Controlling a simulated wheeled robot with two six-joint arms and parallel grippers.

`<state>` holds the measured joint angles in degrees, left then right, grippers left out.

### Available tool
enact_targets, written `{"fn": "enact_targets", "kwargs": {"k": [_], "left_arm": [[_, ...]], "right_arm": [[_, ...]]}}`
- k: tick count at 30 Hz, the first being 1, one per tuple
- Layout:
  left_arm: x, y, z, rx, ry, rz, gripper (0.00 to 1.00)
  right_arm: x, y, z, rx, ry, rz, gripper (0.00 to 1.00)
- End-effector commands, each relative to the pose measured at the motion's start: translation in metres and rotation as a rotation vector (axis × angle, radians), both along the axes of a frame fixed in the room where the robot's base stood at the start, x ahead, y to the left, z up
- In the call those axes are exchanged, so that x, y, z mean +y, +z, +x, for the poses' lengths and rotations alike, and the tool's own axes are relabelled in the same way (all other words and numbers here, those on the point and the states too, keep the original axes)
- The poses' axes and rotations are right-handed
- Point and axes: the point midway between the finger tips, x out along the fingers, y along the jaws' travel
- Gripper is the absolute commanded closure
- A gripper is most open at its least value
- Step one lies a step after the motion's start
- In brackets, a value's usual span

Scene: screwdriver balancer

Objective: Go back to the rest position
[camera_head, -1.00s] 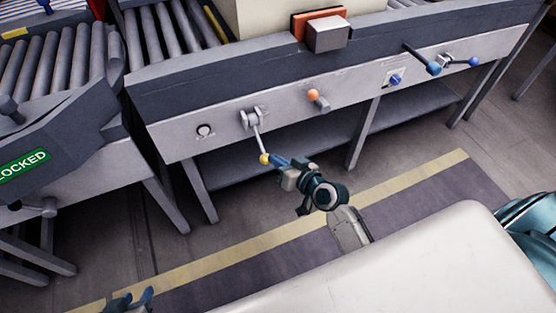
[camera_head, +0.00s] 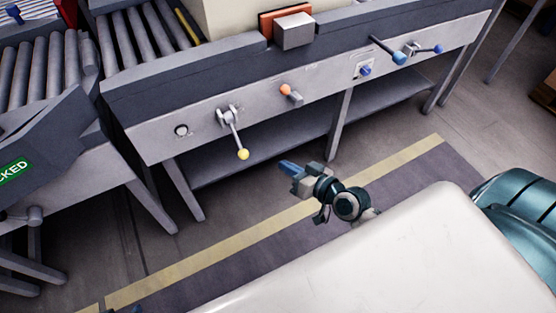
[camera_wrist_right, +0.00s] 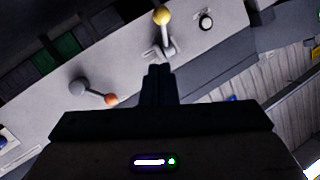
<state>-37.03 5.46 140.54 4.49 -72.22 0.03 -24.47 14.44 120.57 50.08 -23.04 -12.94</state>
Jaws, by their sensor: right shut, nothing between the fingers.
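My right gripper (camera_head: 288,168) is shut and empty in the head view, in front of the grey conveyor panel. Its fingertips are apart from the yellow-knobbed lever (camera_head: 242,153), to the lever's right. The lever hangs down from its bracket on the panel. In the right wrist view my shut fingers (camera_wrist_right: 158,70) point toward the panel, and the yellow knob (camera_wrist_right: 162,15) shows beyond them. My left gripper cannot be made out; only a small dark tip shows at the bottom left edge of the head view.
An orange-knobbed lever (camera_head: 286,90), a blue knob (camera_head: 365,71) and a blue-knobbed handle (camera_head: 400,57) sit along the panel. A green locked sign (camera_head: 12,172) is at the left. A yellow floor stripe (camera_head: 230,247) runs before the conveyor. The floor around it is clear.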

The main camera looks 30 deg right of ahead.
Motion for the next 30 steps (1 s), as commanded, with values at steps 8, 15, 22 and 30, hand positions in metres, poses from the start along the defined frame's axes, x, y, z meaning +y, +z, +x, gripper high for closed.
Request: {"fn": "enact_targets", "kwargs": {"k": [8,15,22,30], "left_arm": [[0.0,0.0,0.0,-0.002,-0.001,-0.001,0.64],[0.0,0.0,0.0,-0.002,0.0,0.0,0.64],[-0.001,0.0,0.0,-0.003,0.001,-0.002,0.64],[0.0,0.0,0.0,-0.003,0.0,-0.002,0.64]], "right_arm": [[-0.002,0.001,-0.004,-0.001,0.0,0.001,1.0],[-0.002,0.001,-0.004,-0.001,0.0,0.001,1.0],[0.002,0.0,-0.009,0.016,0.012,-0.013,1.0],[0.023,-0.024,-0.069,0.262,0.097,-0.237,1.0]]}}
